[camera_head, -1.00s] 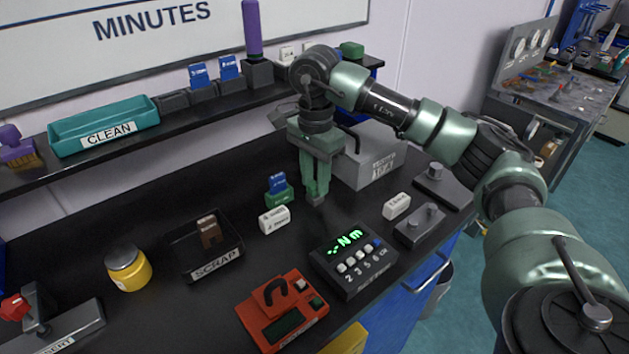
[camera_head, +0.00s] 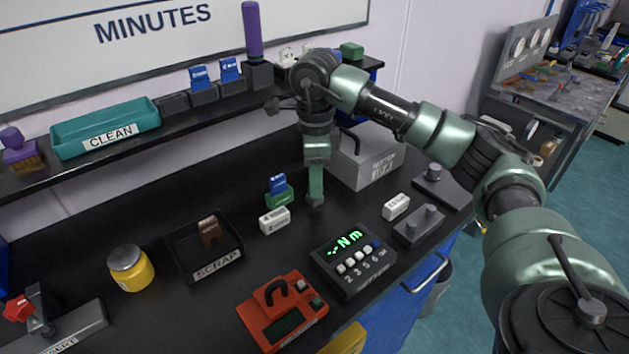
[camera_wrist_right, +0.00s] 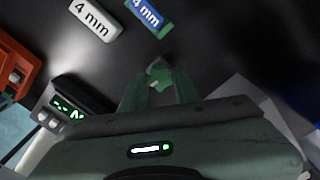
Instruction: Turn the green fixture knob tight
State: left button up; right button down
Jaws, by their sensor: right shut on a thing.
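My right gripper (camera_head: 316,200) points down at the black bench top, in front of the grey box. Its green fingers look narrow, seen edge-on in the head view. In the right wrist view, the two fingers (camera_wrist_right: 160,82) close around a small grey-green piece (camera_wrist_right: 157,70), which fits the green fixture knob. The fingers hide most of it, and I cannot tell how far it is turned. My left gripper is not in view.
A green holder with a blue block (camera_head: 278,189) and a white label block (camera_head: 275,220) stand left of the gripper. The grey box (camera_head: 368,160) is close behind it. The Nm readout (camera_head: 350,262) and a white block (camera_head: 396,206) are in front and right.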

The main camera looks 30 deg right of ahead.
jog(key=shift+m, duration=0.3)
jog(key=m, duration=0.4)
jog(key=shift+m+p, duration=0.3)
jog(key=c, duration=1.2)
grip_release()
